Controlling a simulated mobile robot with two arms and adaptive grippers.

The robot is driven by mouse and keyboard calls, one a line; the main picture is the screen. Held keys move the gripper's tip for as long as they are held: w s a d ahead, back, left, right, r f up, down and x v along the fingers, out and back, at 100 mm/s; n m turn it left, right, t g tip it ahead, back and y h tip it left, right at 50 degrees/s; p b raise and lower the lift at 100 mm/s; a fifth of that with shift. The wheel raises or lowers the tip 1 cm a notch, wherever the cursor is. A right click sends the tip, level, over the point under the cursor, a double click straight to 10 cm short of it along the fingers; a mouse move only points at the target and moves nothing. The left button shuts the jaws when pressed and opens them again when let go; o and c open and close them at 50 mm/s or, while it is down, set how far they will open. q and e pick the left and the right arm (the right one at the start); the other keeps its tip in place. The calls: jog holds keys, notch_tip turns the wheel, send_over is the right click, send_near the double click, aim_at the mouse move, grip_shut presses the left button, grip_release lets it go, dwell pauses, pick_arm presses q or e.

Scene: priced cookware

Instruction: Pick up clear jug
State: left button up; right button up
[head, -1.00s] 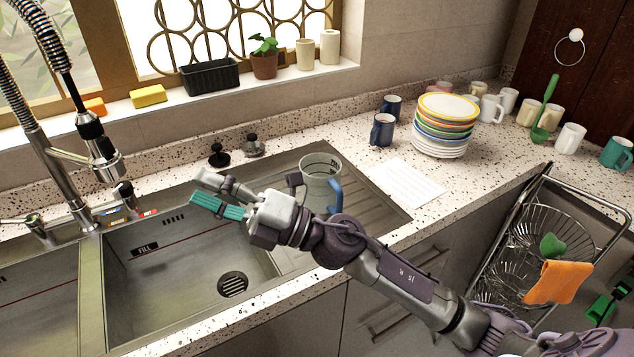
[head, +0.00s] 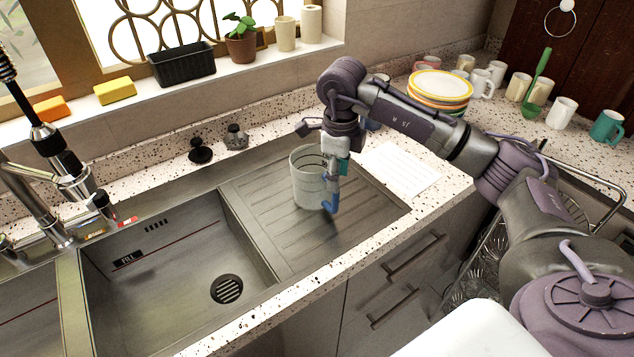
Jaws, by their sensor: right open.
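The clear jug (head: 308,182) stands upright on the ribbed drainboard right of the sink basin. Measuring marks show on its side, and its blue handle (head: 331,201) is on its right side. My right gripper (head: 336,168) points down at the jug's right side, by the handle. It is open, with a teal pad showing on a finger. It covers the upper part of the handle and some of the jug's right rim. I cannot tell whether the fingers touch the handle. My left gripper is not in view.
The drainboard (head: 262,205) is otherwise clear. A white sheet (head: 403,168) lies on the counter to the right. A stack of plates (head: 440,86) and several mugs stand behind it. The faucet (head: 70,175) rises at the left. A potted plant (head: 240,45) sits on the sill.

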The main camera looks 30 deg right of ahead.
aim_at(335, 208)
notch_tip(335, 208, down, 4)
jog(key=shift+w+r+p, duration=0.1)
jog(key=shift+r+p, duration=0.05)
jog(key=shift+p, duration=0.15)
jog(key=shift+f+p, duration=0.35)
jog(key=shift+f, duration=0.15)
notch_tip(335, 208, down, 4)
jog(key=shift+d+r+p, duration=0.1)
jog(key=shift+r+p, duration=0.05)
jog(key=shift+p, duration=0.7)
jog(key=shift+w+f, duration=0.15)
jog(key=shift+f, duration=0.3)
jog(key=shift+c, duration=0.3)
grip_shut()
